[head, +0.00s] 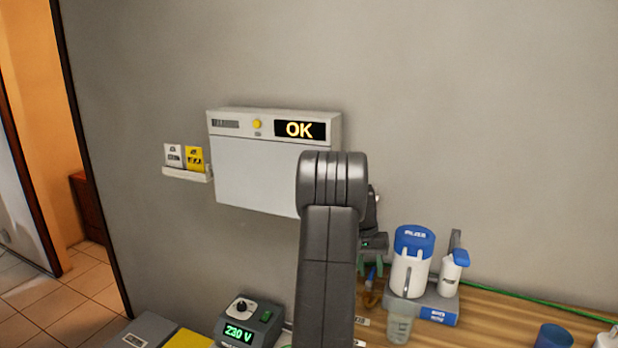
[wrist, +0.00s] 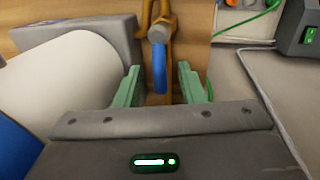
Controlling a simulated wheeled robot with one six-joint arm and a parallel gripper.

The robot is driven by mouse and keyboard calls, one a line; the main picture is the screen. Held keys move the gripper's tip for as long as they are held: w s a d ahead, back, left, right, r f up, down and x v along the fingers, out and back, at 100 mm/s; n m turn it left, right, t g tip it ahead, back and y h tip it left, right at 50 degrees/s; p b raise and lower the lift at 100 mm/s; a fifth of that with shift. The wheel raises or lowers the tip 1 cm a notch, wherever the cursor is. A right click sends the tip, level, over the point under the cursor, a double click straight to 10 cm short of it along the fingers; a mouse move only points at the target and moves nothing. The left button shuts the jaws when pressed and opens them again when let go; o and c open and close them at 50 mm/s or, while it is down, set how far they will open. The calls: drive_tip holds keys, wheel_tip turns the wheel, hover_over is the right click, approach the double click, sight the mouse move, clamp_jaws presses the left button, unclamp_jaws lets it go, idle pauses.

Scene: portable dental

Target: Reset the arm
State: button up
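My gripper (head: 370,266) hangs low above the wooden bench, partly behind my dark arm in the head view. In the wrist view, my gripper (wrist: 159,72) has its two green fingers apart. A blue part with a grey top (wrist: 159,65) shows in the gap between the fingers, with a brown piece behind it. The fingers do not touch its sides. In the head view, the blue part and brown piece (head: 373,298) are small and partly hidden beneath the gripper.
A white jug with blue lid (head: 412,262) and a white bottle (head: 453,265) stand right of my gripper, with a clear cup (head: 400,328) in front. A wall cabinet (head: 265,170) reading OK hangs behind my arm. A 230 V box (head: 248,318) sits left. A blue cup (head: 553,337) stands far right.

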drive_tip(key=shift+a+r+n+t+b, duration=0.1)
drive_tip(key=shift+a+n+t+b, duration=0.3)
drive_tip(key=shift+n, duration=1)
drive_tip(key=shift+a, duration=0.15)
drive_tip(key=shift+r, duration=0.15)
